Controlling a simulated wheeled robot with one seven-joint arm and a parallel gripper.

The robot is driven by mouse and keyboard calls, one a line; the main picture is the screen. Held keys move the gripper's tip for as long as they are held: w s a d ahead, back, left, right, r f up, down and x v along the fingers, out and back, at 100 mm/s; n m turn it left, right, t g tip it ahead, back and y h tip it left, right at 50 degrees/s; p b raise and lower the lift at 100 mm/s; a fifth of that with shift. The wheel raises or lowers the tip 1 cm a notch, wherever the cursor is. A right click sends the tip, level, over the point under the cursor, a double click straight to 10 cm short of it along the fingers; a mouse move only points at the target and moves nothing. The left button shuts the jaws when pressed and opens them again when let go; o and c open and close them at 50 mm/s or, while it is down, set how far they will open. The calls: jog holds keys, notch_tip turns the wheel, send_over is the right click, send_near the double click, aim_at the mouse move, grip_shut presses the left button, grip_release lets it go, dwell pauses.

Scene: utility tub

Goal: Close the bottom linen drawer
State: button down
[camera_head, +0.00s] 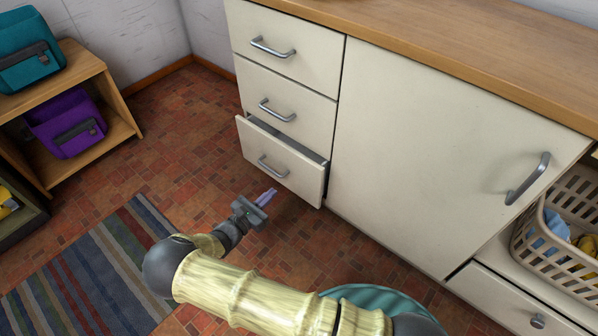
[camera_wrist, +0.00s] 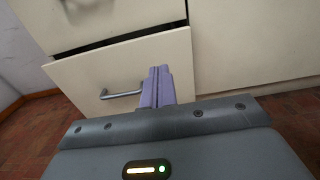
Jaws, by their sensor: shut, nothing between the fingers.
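The bottom linen drawer (camera_head: 280,162) is the lowest of three cream drawers at the left end of the cabinet. It stands partly open, with a dark gap above its front. It has a grey bar handle (camera_head: 273,167). My gripper (camera_head: 270,193) is shut and empty, low in front of the drawer, near its lower edge in the picture. In the wrist view the purple fingers (camera_wrist: 158,86) are together and overlap the right part of the drawer front (camera_wrist: 125,75), right of the handle (camera_wrist: 120,95). I cannot tell whether they touch it.
Two upper drawers (camera_head: 290,50) are shut. A large cupboard door (camera_head: 430,140) is right of them. A laundry basket (camera_head: 560,225) stands at the far right. A shelf with bags (camera_head: 90,85) is at the left. A striped rug (camera_head: 85,265) lies on the tiled floor.

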jog(key=shift+d, duration=0.1)
jog(key=b+x, duration=0.7)
jog(key=x, duration=0.6)
jog(key=shift+f, duration=0.15)
jog(key=shift+w+d+r, duration=0.2)
jog(key=shift+w+d, duration=0.05)
jog(key=shift+w, duration=0.15)
jog(key=p+x, duration=0.1)
jog(key=x, duration=0.4)
jog(key=shift+r, duration=0.2)
jog(key=shift+d, duration=0.1)
jog(key=p, duration=0.6)
send_near(305, 162)
jog(key=v, duration=0.3)
jog(key=shift+f, duration=0.25)
